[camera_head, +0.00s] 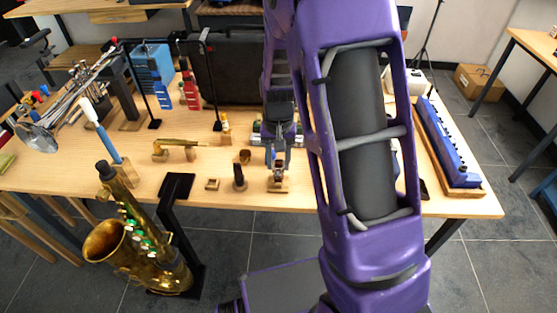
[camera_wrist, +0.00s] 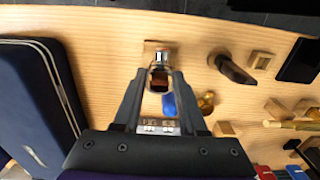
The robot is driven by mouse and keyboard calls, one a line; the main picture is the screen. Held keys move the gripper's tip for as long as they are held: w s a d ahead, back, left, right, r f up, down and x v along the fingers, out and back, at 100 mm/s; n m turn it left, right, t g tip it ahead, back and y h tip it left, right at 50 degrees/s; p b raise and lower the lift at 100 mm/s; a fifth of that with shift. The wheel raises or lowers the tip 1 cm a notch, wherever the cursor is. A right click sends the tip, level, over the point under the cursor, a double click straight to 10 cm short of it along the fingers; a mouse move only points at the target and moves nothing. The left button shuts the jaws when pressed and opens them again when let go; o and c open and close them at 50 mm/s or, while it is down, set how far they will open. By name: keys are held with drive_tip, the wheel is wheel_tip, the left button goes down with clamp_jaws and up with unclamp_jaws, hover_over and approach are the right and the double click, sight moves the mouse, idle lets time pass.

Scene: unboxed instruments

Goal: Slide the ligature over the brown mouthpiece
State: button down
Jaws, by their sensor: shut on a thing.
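My gripper (camera_wrist: 158,80) is shut on a small shiny silver ring, apparently the ligature (camera_wrist: 161,56), at a small wooden block (camera_wrist: 150,46) near the table's front edge. Brown shows inside the ring; I cannot tell what it is. In the head view my gripper (camera_head: 277,168) is over that block (camera_head: 278,187), and the ligature is too small to make out. A dark brown tapered piece, apparently the mouthpiece (camera_head: 239,178), stands upright on its own block just left of my gripper. It also shows right of the fingers in the wrist view (camera_wrist: 236,70).
A small amber-brown piece (camera_head: 245,156) stands behind the mouthpiece. An empty-looking wooden block (camera_head: 212,184) and a black stand top (camera_head: 177,186) lie further left. A brass piece (camera_head: 180,146) lies behind them. A dark blue case (camera_wrist: 32,105) is left in the wrist view.

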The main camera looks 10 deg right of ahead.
drive_tip(key=shift+f+b, duration=0.9)
drive_tip(key=shift+f, duration=0.4)
idle(0.4)
idle(0.4)
drive_tip(key=shift+c, duration=1.9)
unclamp_jaws()
drive_tip(key=shift+r, duration=0.1)
drive_tip(key=shift+c, duration=0.3)
drive_tip(key=shift+r+p, duration=2.3)
drive_tip(key=shift+r, duration=0.6)
